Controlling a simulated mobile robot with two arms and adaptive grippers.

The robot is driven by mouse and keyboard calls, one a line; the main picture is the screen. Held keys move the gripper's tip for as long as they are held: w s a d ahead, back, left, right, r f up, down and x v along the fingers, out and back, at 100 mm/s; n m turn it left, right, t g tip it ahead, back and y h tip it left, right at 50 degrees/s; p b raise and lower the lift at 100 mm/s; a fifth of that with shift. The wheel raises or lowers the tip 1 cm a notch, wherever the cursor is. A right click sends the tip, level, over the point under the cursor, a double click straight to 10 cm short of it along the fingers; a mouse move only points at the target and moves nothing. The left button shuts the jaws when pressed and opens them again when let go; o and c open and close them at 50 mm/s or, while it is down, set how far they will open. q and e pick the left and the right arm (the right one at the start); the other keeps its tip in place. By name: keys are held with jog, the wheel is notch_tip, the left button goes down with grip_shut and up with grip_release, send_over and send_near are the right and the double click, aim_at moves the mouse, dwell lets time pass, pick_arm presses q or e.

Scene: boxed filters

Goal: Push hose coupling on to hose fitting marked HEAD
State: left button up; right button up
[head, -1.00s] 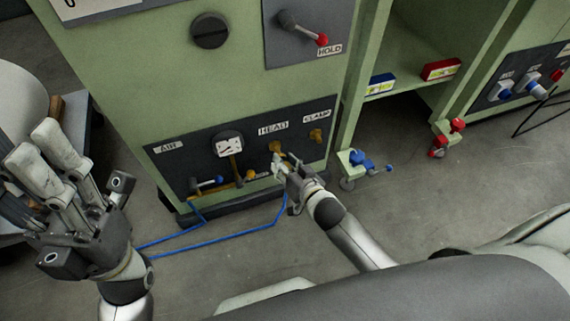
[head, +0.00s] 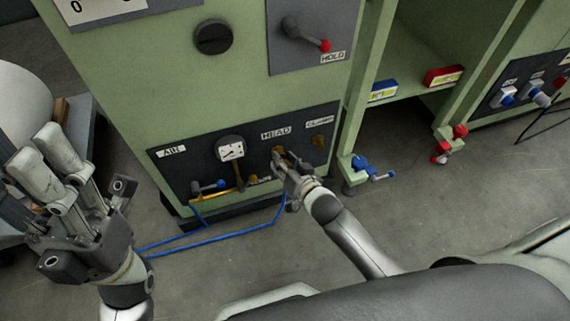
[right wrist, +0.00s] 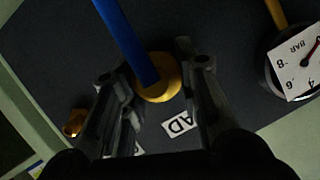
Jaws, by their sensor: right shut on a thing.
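The brass HEAD fitting (head: 278,150) sits on the dark panel under the HEAD label (head: 275,133). My right gripper (head: 283,163) is shut on the hose coupling right at this fitting. In the right wrist view, its fingers stand either side of the blue hose (right wrist: 128,45), which ends at a round brass piece (right wrist: 158,92) against the panel. The coupling is mostly hidden by the fingers, and I cannot tell how far it sits on the fitting. My left gripper (head: 36,150) is raised at the left, its fingers apart and empty, away from the panel.
The CLAMP fitting (head: 318,141) is close on the right. Blue hose (head: 215,238) loops low before the cabinet. Blue clamp (head: 365,165) stands on the right.

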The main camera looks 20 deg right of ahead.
jog(key=shift+w, duration=0.65)
jog(key=o, duration=1.2)
jog(key=shift+c, duration=0.2)
jog(key=v, duration=1.2)
